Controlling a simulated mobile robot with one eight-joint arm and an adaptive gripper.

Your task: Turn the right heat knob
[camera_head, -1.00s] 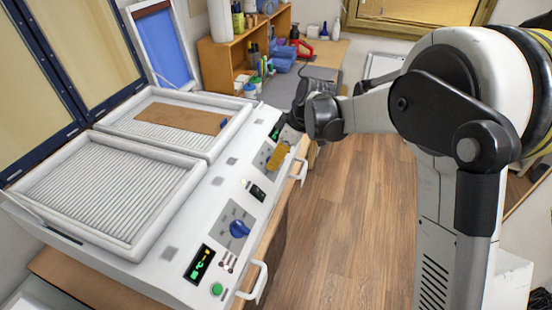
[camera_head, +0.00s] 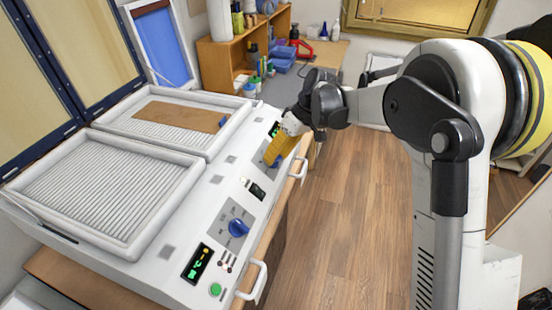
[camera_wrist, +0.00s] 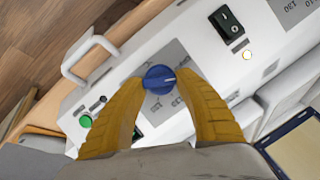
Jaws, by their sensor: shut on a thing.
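The right heat knob (camera_wrist: 160,78) is the blue knob at the centre of the wrist view, on a grey label plate (camera_wrist: 177,52). Its pale pointer mark faces right in that view. My gripper (camera_head: 270,157) has yellow fingers and is at the far knob position on the white machine's sloped front panel. In the wrist view its fingertips close on the blue knob from both sides. In the head view the fingers hide this knob. The other blue heat knob (camera_head: 238,228) is nearer, on its own dial plate, untouched.
A black rocker switch (camera_head: 257,191) sits between the two dials. A green button (camera_wrist: 85,121) and a white handle (camera_wrist: 88,58) are close to my fingers. The other handle (camera_head: 255,283) juts from the near front. A brown sheet (camera_head: 180,117) lies on the far heating bed.

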